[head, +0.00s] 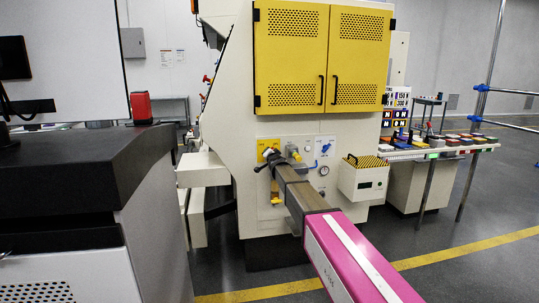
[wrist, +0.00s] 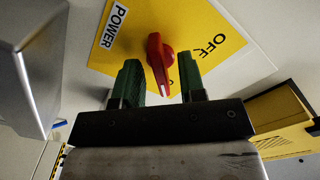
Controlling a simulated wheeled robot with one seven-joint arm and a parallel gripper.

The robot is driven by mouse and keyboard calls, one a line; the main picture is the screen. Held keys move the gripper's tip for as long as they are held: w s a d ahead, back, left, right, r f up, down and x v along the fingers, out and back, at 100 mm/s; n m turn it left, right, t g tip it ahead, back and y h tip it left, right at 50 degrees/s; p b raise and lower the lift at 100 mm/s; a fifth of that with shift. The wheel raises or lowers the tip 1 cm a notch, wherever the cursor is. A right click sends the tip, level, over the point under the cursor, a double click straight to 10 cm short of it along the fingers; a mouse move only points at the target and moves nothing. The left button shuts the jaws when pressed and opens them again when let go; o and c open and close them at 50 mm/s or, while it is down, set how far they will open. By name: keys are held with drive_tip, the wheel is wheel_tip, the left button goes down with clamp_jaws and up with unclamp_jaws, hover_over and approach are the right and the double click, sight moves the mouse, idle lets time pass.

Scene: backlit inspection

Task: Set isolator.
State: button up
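The isolator is a red rotary knob (wrist: 160,62) on a yellow plate (wrist: 205,25) marked POWER and OFF in the wrist view. The knob's handle tapers and stands roughly upright in the picture, slightly tilted. My gripper (wrist: 158,66) is open, with one green finger on each side of the knob. Gaps show between the knob and both fingers, so I see no contact. In the head view my gripper (head: 272,160) is up at the yellow plate (head: 265,146) on the machine's front, and my arm end hides the knob there.
Right of the plate are a blue-handled valve (head: 326,148), a gauge (head: 324,170) and a jutting box (head: 364,178) with a striped top. Yellow cabinet doors (head: 290,55) are above. A dark-topped counter (head: 80,165) stands at left; a bench with coloured items (head: 455,141) is at right.

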drive_tip(key=shift+w+a, duration=0.15)
drive_tip(key=shift+w, duration=0.3)
clamp_jaws()
